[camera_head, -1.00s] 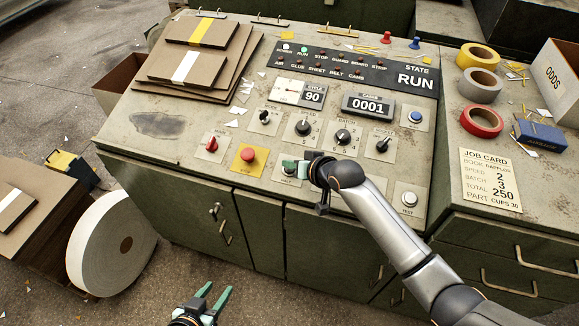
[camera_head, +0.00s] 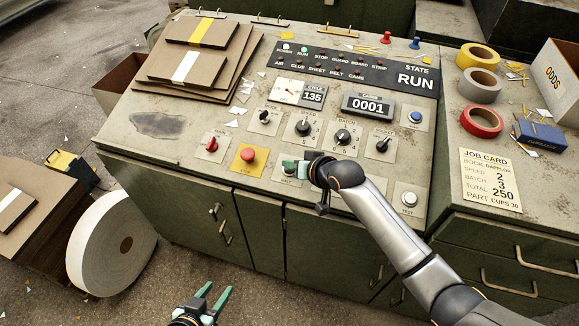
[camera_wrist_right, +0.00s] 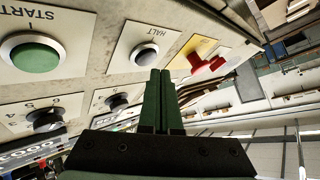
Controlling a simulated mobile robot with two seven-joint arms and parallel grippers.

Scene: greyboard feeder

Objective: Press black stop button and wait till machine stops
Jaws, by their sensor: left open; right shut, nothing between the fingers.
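The HALT button (camera_wrist_right: 143,55) is a dark grey round button on a pale plate in the right wrist view. In the head view its plate (camera_head: 287,175) is mostly covered by my right gripper (camera_head: 288,163). My right gripper is shut and empty, its fingertips (camera_wrist_right: 160,76) at the near edge of the HALT button; I cannot tell whether they touch it. The state display (camera_head: 415,80) reads RUN and the green RUN lamp (camera_head: 304,50) is lit. The cycle display (camera_head: 312,96) reads 135. My left gripper (camera_head: 214,299) is open and empty, low in front of the console.
A red mushroom button (camera_head: 247,155) on a yellow plate is left of the HALT button. The green START button (camera_wrist_right: 35,57) is on its other side, hidden by my arm in the head view. A TEST button (camera_head: 409,198) is further right. Tape rolls (camera_head: 482,121) lie at right.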

